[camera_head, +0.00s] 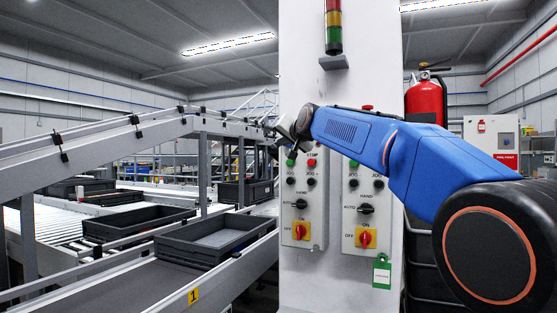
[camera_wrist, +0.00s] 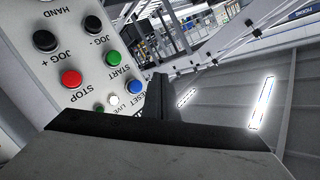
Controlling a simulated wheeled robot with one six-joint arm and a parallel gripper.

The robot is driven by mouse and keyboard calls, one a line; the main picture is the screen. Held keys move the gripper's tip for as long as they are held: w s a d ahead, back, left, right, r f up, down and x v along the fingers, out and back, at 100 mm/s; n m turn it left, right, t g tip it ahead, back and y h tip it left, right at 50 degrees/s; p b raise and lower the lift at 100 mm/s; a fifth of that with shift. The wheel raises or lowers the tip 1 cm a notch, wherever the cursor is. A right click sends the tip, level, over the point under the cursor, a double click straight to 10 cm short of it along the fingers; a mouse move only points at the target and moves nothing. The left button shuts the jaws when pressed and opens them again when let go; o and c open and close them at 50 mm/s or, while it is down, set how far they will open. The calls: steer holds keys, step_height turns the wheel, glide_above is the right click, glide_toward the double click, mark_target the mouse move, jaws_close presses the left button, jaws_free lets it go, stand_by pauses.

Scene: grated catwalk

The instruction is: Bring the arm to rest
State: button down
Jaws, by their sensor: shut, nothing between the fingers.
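My blue arm reaches from the lower right across the front of a pale control cabinet (camera_head: 340,90). My gripper (camera_head: 270,130) is at the far end of the arm, by the cabinet's left edge, small and partly hidden by the wrist. In the wrist view the dark fingers of my gripper (camera_wrist: 160,82) are together with nothing between them. A control panel (camera_wrist: 88,62) shows upside down to their left, with red, green, blue, white and black buttons. I cannot tell whether the fingers touch it.
Two grey switch panels with red rotary switches (camera_head: 300,231) (camera_head: 366,238) are on the cabinet, partly behind my arm. A signal tower (camera_head: 334,28) is above. A fire extinguisher (camera_head: 426,100) hangs at the right. Conveyors with dark trays (camera_head: 215,240) fill the left.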

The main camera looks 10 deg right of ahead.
steer(key=s+d+f+n+g+h, duration=0.1)
steer(key=s+d+f+n+g, duration=0.1)
steer(key=s+f, duration=1.6)
steer(key=s+d+f+n+g, duration=0.1)
steer(key=s+f+g, duration=0.4)
steer(key=s+f, duration=1.3)
steer(key=s+d+f+n+g+h, duration=0.1)
steer(key=s+d+f+g, duration=0.3)
steer(key=s+f, duration=1.4)
steer(key=shift+s+n+h, duration=0.15)
steer(key=shift+n+h, duration=0.15)
steer(key=shift+n, duration=0.5)
